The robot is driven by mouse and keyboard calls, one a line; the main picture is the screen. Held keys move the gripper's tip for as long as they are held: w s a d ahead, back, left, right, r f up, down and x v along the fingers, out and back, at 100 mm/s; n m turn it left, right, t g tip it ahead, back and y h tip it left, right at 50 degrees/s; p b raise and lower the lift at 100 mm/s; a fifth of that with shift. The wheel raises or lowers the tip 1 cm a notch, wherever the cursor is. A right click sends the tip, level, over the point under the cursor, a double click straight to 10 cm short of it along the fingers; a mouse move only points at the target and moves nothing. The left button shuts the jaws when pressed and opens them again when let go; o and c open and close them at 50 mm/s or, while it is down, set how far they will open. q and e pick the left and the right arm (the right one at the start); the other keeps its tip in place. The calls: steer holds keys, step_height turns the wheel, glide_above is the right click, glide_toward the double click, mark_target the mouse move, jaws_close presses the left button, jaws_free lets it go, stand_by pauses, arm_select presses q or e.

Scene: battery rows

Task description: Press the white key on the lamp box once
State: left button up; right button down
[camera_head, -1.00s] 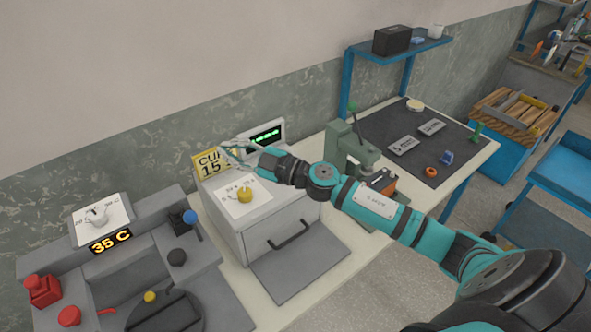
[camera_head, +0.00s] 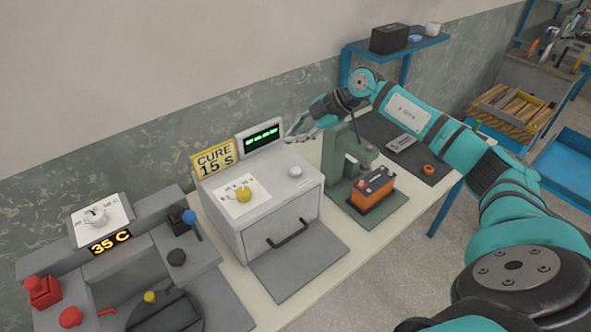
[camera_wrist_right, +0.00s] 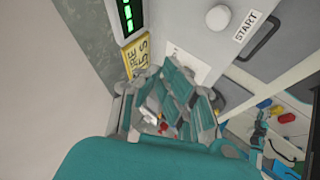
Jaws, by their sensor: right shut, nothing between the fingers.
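The lamp box (camera_head: 280,215) is a grey cabinet with a front handle. The white key (camera_head: 295,171) is a small round button on its top, right of a yellow dial (camera_head: 243,194). In the wrist view a pale round key (camera_wrist_right: 218,18) shows beside a START label (camera_wrist_right: 250,25). My right gripper (camera_head: 291,136) is shut and empty, above and behind the white key near the green display (camera_head: 264,137), apart from the key. It also shows in the wrist view (camera_wrist_right: 172,76). My left gripper is out of view.
A yellow CURE 15 S card (camera_head: 214,160) stands at the box's back left. A green press (camera_head: 345,155) with an orange battery (camera_head: 373,189) stands to the right. A grey station with a 35 C display (camera_head: 110,242) is on the left.

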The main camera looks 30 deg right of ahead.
steer(key=shift+f, duration=0.1)
steer(key=b, duration=0.7)
glide_above(295, 172)
step_height(295, 172, down, 6)
steer(key=shift+f, duration=1.3)
steer(key=shift+f, duration=0.4)
